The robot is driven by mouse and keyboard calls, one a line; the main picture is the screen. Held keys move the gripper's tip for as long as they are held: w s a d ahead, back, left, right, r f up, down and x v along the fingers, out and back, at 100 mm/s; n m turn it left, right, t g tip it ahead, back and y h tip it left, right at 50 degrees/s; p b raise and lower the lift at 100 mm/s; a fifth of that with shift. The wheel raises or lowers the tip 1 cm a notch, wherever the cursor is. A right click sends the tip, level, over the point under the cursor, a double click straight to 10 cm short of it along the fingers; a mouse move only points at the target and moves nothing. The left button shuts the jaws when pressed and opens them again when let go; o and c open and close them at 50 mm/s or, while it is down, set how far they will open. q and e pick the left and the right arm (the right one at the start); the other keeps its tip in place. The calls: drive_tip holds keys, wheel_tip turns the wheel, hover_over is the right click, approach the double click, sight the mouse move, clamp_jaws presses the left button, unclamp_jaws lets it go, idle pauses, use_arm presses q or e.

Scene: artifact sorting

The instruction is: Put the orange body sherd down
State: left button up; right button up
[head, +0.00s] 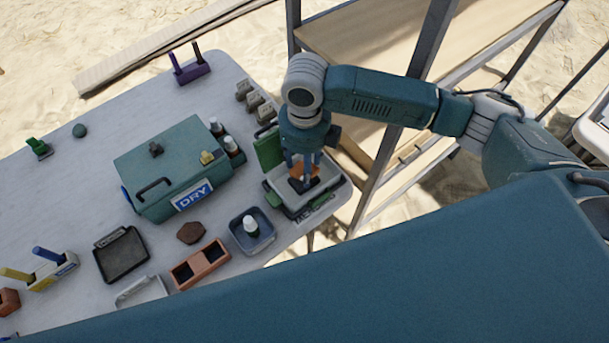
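The orange body sherd (304,170) is at my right gripper (304,181), over the open pale case (339,189) at the table's right end. The gripper points down, with its fingers around the sherd, and looks shut on it. The fingers and dark tips hide part of the sherd. I cannot tell whether it touches the bottom of the case. My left gripper is not in view.
A teal DRY box (165,160) stands left of the case on the pale table (60,180). A blue tray with a white bottle (250,226), a reddish two-part tray (200,266), a brown sherd (190,232) and a dark tray (122,256) lie nearer. A shelf frame (428,40) stands behind my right arm.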

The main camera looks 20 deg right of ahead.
wheel_tip(320, 180, down, 3)
drive_tip(key=shift+f+b, duration=0.15)
drive_tip(key=shift+b, duration=1.05)
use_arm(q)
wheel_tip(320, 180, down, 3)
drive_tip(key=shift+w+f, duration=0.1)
use_arm(e)
drive_tip(key=o, duration=0.9)
drive_tip(key=shift+c, duration=0.2)
drive_tip(key=shift+r, duration=0.25)
use_arm(q)
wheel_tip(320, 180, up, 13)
drive_tip(key=p, duration=1.3)
use_arm(e)
wheel_tip(320, 180, up, 12)
